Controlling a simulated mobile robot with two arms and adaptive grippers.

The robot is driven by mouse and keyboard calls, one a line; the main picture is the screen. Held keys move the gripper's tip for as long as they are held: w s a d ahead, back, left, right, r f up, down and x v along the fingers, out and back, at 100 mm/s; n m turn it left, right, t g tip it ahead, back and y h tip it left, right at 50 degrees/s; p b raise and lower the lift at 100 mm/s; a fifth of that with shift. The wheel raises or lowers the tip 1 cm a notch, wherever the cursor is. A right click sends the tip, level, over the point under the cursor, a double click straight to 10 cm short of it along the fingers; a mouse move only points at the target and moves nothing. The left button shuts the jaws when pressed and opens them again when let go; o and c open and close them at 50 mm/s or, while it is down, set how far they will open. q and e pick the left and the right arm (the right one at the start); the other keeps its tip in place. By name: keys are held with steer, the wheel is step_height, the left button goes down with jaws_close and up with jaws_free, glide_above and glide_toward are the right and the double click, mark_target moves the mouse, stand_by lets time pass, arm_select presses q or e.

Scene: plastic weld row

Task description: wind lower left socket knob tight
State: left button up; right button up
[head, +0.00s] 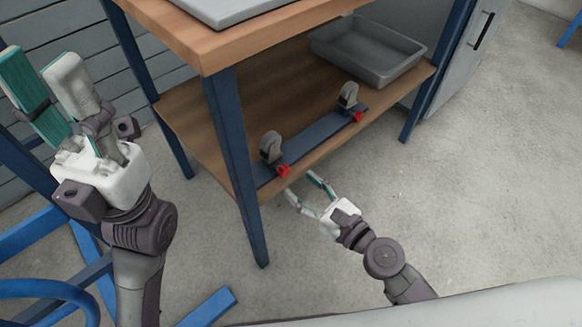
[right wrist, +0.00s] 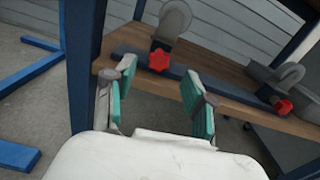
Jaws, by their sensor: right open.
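The left red knob (head: 284,170) sits at the base of a grey rounded socket (head: 271,147), on a dark rail (head: 310,143) along the lower shelf's front edge. In the right wrist view the same knob (right wrist: 159,61) shows ahead, between and beyond the fingertips. My right gripper (head: 299,183) is open and empty, just in front of the knob; its teal-padded fingers (right wrist: 157,78) appear apart from it. My left gripper (head: 38,62) is raised at the far left, away from the shelf, with its fingers spread and nothing between them.
A second socket (head: 348,95) with a red knob (head: 358,117) stands further right on the rail. A grey bin (head: 368,52) is on the lower shelf (head: 195,115). A blue table leg (head: 236,165) stands left of my right gripper. The floor to the right is clear.

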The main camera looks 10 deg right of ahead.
mark_target(286, 172)
steer(key=shift+p+x, duration=0.4)
steer(key=shift+x, duration=1.8)
steer(key=shift+c, duration=0.4)
jaws_close()
